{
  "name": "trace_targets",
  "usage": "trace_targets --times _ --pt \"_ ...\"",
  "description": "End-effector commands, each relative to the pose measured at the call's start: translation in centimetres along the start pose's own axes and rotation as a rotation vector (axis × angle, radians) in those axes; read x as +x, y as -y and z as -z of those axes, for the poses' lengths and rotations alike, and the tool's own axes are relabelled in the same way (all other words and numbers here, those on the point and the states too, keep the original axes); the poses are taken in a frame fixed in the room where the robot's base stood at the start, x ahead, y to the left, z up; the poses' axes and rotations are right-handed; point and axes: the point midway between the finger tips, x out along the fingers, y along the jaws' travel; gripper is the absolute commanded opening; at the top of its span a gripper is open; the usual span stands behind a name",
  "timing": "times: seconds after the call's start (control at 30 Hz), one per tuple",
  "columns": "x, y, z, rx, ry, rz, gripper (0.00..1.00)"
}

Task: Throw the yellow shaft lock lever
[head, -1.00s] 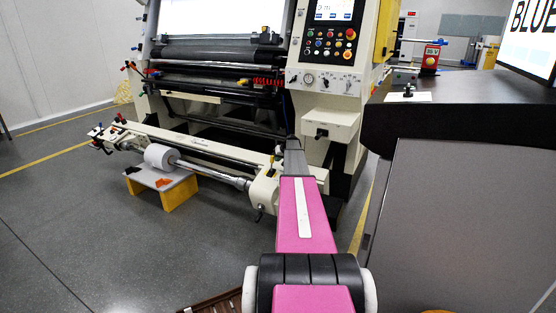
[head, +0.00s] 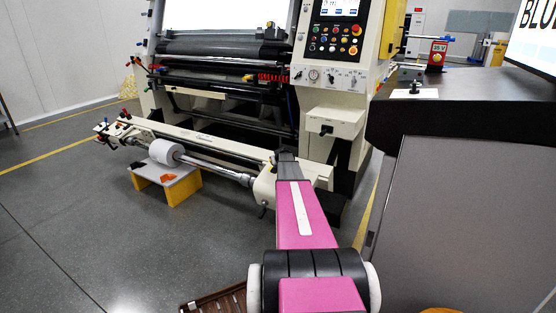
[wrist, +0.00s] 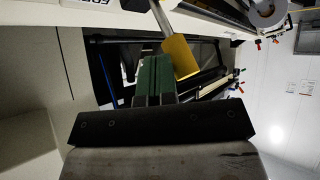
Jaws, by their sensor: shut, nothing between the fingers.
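The yellow shaft lock lever (wrist: 180,57) shows in the wrist view as a yellow grip on a pale metal rod that runs up to the machine. My gripper (wrist: 154,76) is shut and empty, its green fingers pressed together. The fingers lie just left of the yellow grip in that view. I cannot tell whether they touch it. In the head view my pink arm reaches to the right end of the shaft (head: 232,176), and the lever and fingertips cannot be made out there.
A white roll (head: 166,151) sits on the shaft above a small yellow-legged table (head: 184,187). The control panel (head: 336,40) stands behind my arm. A dark-topped cabinet (head: 450,220) blocks the right side. Grey floor (head: 90,230) is open at left.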

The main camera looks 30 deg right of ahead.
Motion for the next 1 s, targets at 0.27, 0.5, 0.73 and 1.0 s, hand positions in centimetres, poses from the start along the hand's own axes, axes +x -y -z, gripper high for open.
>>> trace_targets --times 0.27,0.5,0.73,1.0 --pt "-0.3 1.5 -1.3 0.002 0.002 0.003 0.00" --pt "-0.3 2.1 -2.1 0.002 0.002 0.002 0.00" --pt "-0.3 2.3 -2.3 0.002 0.002 0.003 0.00" --pt "-0.3 2.3 -2.4 0.002 0.003 0.004 0.00"
